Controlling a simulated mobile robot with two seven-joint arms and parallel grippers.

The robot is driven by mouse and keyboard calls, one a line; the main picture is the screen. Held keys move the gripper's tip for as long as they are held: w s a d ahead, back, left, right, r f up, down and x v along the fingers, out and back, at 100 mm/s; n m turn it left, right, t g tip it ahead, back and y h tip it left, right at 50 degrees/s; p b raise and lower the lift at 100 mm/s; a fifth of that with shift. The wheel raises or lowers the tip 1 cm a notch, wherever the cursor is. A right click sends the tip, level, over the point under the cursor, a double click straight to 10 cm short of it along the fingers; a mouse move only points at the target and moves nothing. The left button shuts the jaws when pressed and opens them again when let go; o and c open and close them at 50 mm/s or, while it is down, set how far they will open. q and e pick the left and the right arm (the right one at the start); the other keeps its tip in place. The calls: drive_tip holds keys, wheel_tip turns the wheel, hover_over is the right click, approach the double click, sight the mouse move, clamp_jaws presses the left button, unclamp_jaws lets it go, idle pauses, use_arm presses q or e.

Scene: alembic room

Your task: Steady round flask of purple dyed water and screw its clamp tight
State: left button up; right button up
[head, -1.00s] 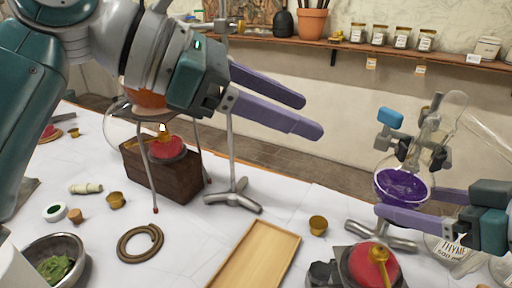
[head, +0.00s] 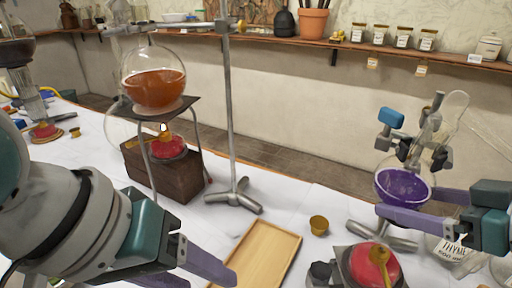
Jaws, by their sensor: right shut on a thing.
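The round flask of purple dyed water (head: 402,186) hangs at the right with its neck in a metal clamp (head: 413,150). A blue screw knob (head: 391,117) sits at the clamp's upper left. My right gripper (head: 410,202) comes in from the right, shut on the flask's round body, one finger in front of its lower part and the other largely behind it. My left gripper (head: 212,277) is low at the bottom left, well away from the flask, with its two fingers apart and nothing seen between them; its tips are near the lower picture edge.
A burner with a red base (head: 372,266) stands below the flask beside the stand's feet (head: 383,238). A wooden tray (head: 265,258) and a small brass cup (head: 319,225) lie left of it. An orange-filled flask (head: 153,88) on a tripod stands at the left.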

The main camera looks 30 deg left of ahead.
use_arm(q)
drive_tip(key=shift+s+a+f+m+y, duration=0.15)
drive_tip(key=shift+s+m, duration=0.25)
drive_tip(key=shift+m, duration=0.15)
drive_tip(key=shift+s+a+f+m+y, duration=0.1)
drive_tip(key=shift+s+m+y, duration=0.05)
drive_tip(key=shift+s+m, duration=0.35)
drive_tip(key=shift+w, duration=0.1)
drive_tip(key=shift+o, duration=1.3)
drive_tip(key=w+d+n+h, duration=0.1)
drive_tip(key=w+d+r+n+h, duration=0.1)
drive_tip(key=d, duration=0.1)
drive_tip(key=w+d+n+t+h, duration=0.1)
drive_tip(key=d+n, duration=0.1)
drive_tip(key=shift+w+d+r+h, duration=0.25)
drive_tip(key=shift+w+h, duration=0.05)
drive_tip(key=shift+h, duration=0.1)
drive_tip(key=n+t+h, duration=0.5)
drive_tip(key=n+t, duration=0.4)
drive_tip(key=n, duration=1.1)
approach(390, 114)
drive_tip(key=x, duration=0.8)
